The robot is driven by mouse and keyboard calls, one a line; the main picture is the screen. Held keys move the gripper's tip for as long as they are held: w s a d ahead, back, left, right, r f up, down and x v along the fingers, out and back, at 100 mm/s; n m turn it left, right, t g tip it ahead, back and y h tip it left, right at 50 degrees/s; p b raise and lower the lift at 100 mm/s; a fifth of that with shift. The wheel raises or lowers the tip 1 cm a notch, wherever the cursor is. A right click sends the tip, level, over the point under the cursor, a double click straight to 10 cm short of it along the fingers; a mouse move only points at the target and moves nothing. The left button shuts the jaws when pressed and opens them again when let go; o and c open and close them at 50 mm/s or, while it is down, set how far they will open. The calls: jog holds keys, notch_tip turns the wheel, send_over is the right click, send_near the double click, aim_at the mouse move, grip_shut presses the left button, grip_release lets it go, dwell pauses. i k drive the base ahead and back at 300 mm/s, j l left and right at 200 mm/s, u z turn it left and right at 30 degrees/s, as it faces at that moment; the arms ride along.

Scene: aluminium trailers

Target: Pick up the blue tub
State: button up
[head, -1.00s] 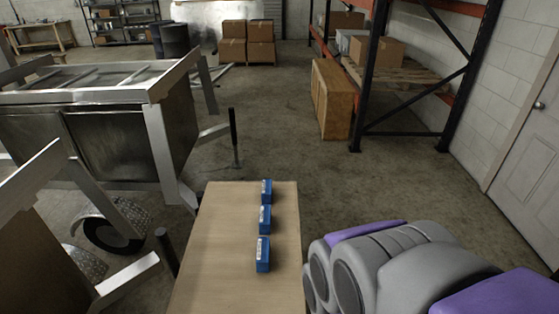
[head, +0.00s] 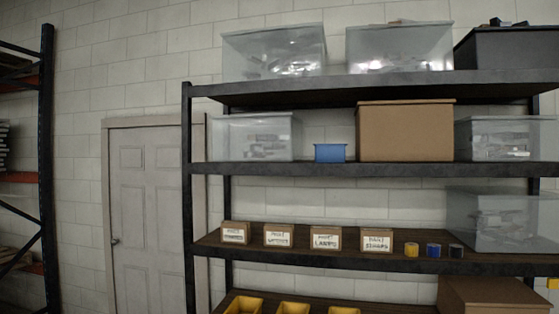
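A small blue tub (head: 330,153) stands on the second shelf from the top of a black shelving unit (head: 330,169). It sits between a clear bin (head: 256,137) on its left and a brown cardboard box (head: 405,131) on its right. It looks upright, with a gap on each side. My gripper is not in view, and no part of my arm shows.
The shelf below holds labelled small boxes (head: 326,238) and several tape-like rolls (head: 433,250). Yellow bins (head: 243,304) show lower down. A closed door (head: 152,215) and a tall rack (head: 46,170) stand at left.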

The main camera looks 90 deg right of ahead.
aim_at(331, 153)
jog(key=z, duration=1.6)
